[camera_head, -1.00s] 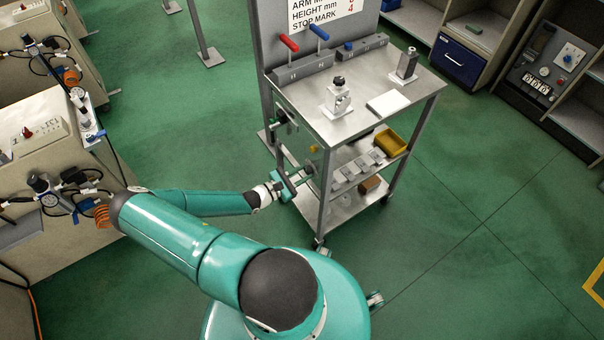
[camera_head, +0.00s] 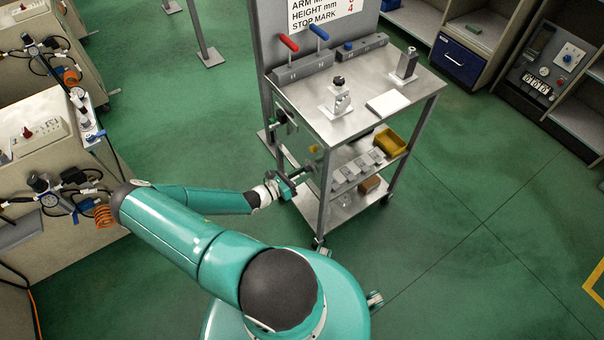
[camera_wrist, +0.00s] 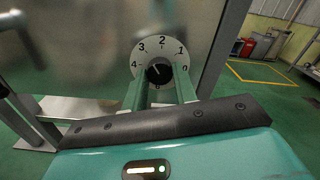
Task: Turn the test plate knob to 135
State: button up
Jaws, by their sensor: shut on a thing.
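The knob (camera_wrist: 158,72) is black and sits at the centre of a round pale dial (camera_wrist: 143,51) on a grey metal plate (camera_wrist: 85,50). The dial shows the numbers 0 to 4, rising from right to left over the top; its lower part is largely hidden. A light line on the knob seems to point up and left, roughly between 2 and 3. My gripper (camera_wrist: 160,82) has its two green fingers on either side of the knob, shut on it. In the head view my gripper (camera_head: 300,177) is at the cart's left side, and the knob is hidden there.
The metal cart (camera_head: 420,85) carries small fixtures and red and blue levers on top. A yellow bin (camera_head: 391,142) and small blocks are on its shelf. Benches with hoses (camera_head: 50,130) stand at the left. The green floor right of the cart is clear.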

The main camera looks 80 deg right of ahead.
jog(key=shift+n, duration=1.1)
jog(key=o, duration=1)
jog(key=shift+w+a, duration=0.1)
jog(key=v, duration=1.3)
jog(key=shift+w+a, duration=0.25)
